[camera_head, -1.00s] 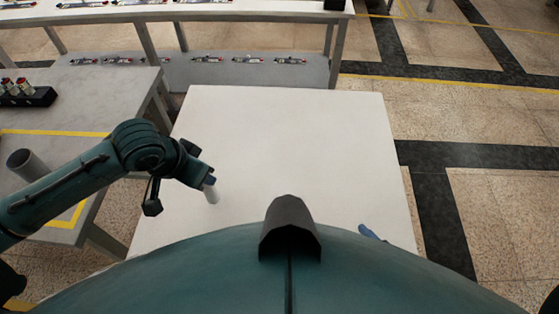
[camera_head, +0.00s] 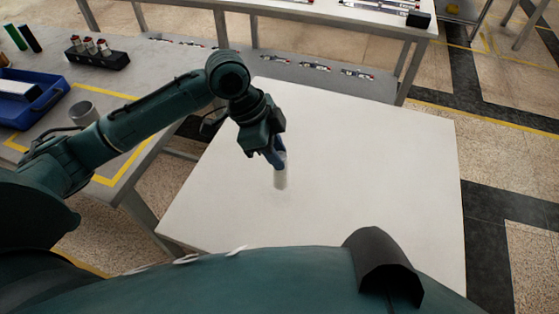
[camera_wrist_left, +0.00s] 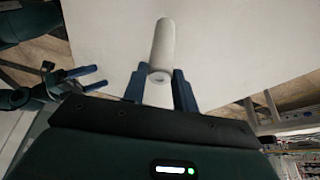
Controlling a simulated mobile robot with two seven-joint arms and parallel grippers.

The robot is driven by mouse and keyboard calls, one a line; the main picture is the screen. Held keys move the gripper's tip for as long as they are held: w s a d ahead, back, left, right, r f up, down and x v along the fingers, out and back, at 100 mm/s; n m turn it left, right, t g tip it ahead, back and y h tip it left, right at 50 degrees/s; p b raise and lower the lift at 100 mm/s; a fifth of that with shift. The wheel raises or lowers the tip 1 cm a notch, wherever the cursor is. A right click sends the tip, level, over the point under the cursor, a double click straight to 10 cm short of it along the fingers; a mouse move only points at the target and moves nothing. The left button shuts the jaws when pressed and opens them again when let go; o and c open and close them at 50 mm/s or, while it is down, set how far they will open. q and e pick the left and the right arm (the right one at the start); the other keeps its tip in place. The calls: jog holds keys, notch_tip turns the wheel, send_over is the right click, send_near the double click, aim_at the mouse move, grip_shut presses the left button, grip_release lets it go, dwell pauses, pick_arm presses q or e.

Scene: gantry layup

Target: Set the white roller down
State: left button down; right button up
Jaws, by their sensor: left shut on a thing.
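The white roller (camera_head: 280,179) is a short plain cylinder over the white table (camera_head: 370,150). It hangs down from my left gripper (camera_head: 278,158), roughly upright in the head view. In the left wrist view, the two blue fingers of this gripper (camera_wrist_left: 158,78) are on either side of the near end of the roller (camera_wrist_left: 163,42). I cannot tell whether its lower end touches the table. My right gripper (camera_wrist_left: 92,78) shows in the left wrist view with its blue fingers apart and nothing between them. It is out of the head view.
The white table is otherwise clear. A grey bench at left holds a blue bin (camera_head: 32,98), a grey cup (camera_head: 83,112) and a black rack (camera_head: 97,55) with small red-topped items. A long table (camera_head: 360,18) stands behind.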

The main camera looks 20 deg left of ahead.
pick_arm(q)
notch_tip(320, 180, down, 3)
jog(key=shift+f, duration=0.2)
pick_arm(e)
jog(key=shift+f, duration=0.2)
jog(key=shift+d, duration=0.1)
pick_arm(q)
jog(key=shift+f, duration=0.1)
jog(key=c, duration=1.1)
grip_release()
pick_arm(e)
jog(key=shift+r+p, duration=0.45)
jog(key=shift+p, duration=0.05)
pick_arm(q)
jog(key=v, duration=1.2)
pick_arm(e)
jog(key=shift+f, duration=0.1)
